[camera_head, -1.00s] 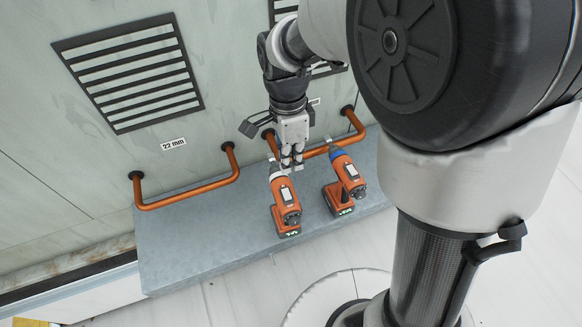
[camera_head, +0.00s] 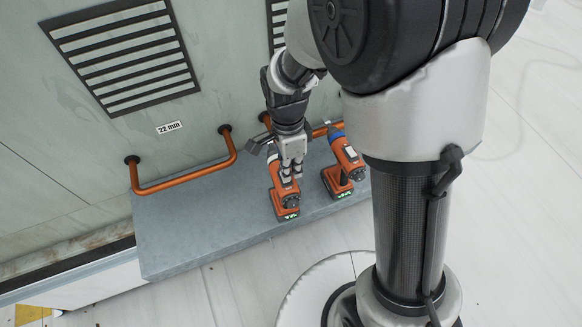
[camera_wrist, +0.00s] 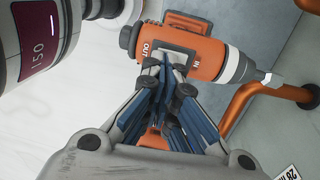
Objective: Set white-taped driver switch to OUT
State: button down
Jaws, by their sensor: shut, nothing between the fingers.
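The white-taped driver (camera_head: 288,201) is orange and stands at the left of two drivers on the grey ledge. In the wrist view its body (camera_wrist: 208,58) lies across the top, with a white band (camera_wrist: 236,66) near the nose. White lettering reads OUT towards the rear and IN towards the nose. My gripper (camera_head: 293,172) is shut and empty over the driver's body. In the wrist view the fingertips (camera_wrist: 166,66) are at the body between the two words and partly cover the switch area. I cannot tell the switch's position or whether the tips touch it.
A blue-taped driver (camera_head: 344,165) stands close on the right. Copper pipes (camera_head: 190,185) run along the wall behind the grey ledge (camera_head: 190,240). The ledge's left part is clear.

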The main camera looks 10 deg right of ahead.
jog(key=shift+s+f, duration=0.2)
jog(key=shift+f, duration=0.3)
jog(key=shift+r, duration=0.1)
jog(key=shift+w, duration=0.15)
jog(key=shift+w+a+r, duration=0.15)
jog(key=shift+w, duration=0.4)
